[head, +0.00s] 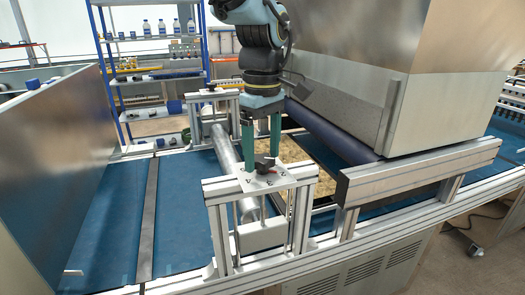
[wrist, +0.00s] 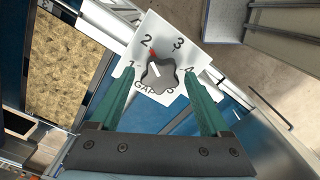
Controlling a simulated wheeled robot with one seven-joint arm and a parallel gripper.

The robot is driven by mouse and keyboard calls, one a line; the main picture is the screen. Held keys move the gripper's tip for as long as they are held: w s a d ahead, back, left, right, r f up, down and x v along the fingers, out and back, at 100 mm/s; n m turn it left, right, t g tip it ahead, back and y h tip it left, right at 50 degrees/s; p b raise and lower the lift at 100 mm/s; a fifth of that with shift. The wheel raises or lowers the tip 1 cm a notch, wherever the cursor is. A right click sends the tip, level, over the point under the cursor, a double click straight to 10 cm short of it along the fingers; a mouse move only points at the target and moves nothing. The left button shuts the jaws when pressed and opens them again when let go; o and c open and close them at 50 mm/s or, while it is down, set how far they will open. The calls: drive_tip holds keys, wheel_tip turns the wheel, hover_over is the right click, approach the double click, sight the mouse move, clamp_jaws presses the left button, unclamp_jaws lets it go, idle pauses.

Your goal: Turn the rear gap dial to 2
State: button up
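A dark lobed gap dial (wrist: 158,77) sits on a white plate marked GAP with numbers 1 to 5. A short white line on its knob points up-left, toward the side of 1 and 2. A small red mark (wrist: 152,52) lies at the knob's edge, close to the 2. In the head view this dial (head: 264,165) is on top of the nearer roller frame. My gripper (wrist: 160,72) is open, with its green fingers on either side of the knob and gaps visible. My gripper (head: 262,158) points down over the dial in the head view.
A second dark dial (head: 210,88) tops the farther frame. A silver roller (head: 225,150) spans between the frames over the blue belt (head: 185,200). A large metal hopper (head: 400,70) stands at right; a metal panel (head: 50,150) stands at left.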

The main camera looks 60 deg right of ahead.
sight(262, 158)
drive_tip(key=shift+o, duration=0.6)
wheel_tip(262, 158, up, 11)
drive_tip(key=b, duration=0.2)
drive_tip(key=shift+f, duration=0.15)
idle(0.3)
